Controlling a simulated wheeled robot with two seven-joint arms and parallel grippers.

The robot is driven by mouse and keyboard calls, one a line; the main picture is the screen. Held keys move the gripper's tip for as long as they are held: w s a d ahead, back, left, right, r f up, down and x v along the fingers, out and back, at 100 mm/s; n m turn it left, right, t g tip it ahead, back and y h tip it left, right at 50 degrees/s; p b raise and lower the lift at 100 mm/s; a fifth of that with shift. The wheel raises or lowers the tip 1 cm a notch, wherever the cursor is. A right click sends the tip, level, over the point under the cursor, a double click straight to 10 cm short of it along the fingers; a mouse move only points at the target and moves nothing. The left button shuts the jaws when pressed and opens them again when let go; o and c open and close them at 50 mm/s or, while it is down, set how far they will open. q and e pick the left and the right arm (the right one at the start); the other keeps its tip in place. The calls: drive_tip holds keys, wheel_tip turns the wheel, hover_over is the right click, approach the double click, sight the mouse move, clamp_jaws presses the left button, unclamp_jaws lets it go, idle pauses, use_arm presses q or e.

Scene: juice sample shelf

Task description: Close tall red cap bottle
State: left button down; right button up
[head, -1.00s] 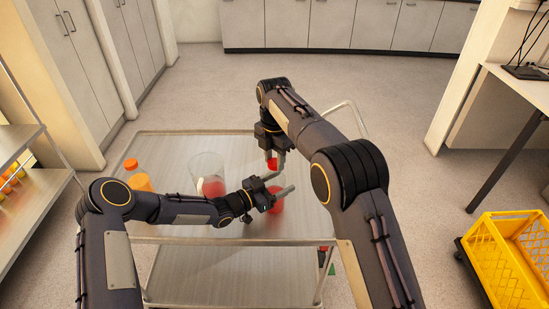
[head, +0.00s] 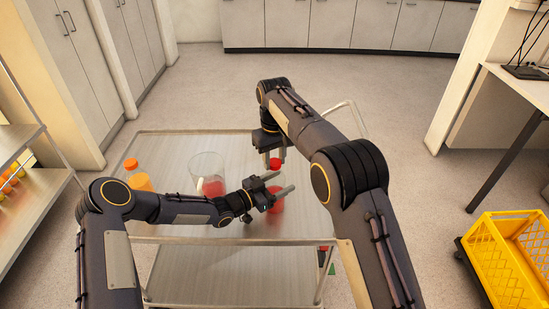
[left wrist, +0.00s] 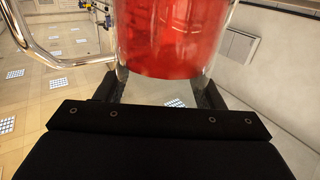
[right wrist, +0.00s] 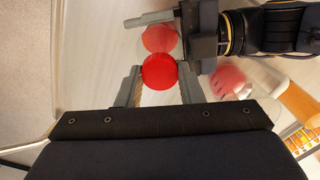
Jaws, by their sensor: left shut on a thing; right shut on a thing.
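The tall bottle of red liquid (head: 275,203) is held above or at the front of the cart top; its base contact is unclear. My left gripper (head: 284,181) is shut on it, with one finger on each side. The red liquid also fills the left wrist view (left wrist: 172,38). My right gripper (head: 276,157) is shut on the red cap (head: 275,163), above the bottle's upper end. In the right wrist view the cap (right wrist: 160,71) sits between the fingertips, with the bottle (right wrist: 160,39) partly behind it. The bottle's mouth is hidden, so I cannot tell whether the cap touches it.
A clear beaker (head: 206,163) with red contents stands left of my left gripper on the metal cart (head: 175,146). Orange-capped bottles (head: 131,165) stand at the cart's left. A shelf (head: 35,190) stands at left.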

drive_tip(key=m, duration=1.2)
drive_tip(key=shift+m, duration=0.4)
drive_tip(key=m, duration=0.3)
drive_tip(key=shift+m, duration=0.3)
drive_tip(key=o, duration=1.2)
drive_tip(key=shift+c, duration=0.2)
wheel_tip(320, 180, up, 8)
drive_tip(key=shift+f, duration=0.25)
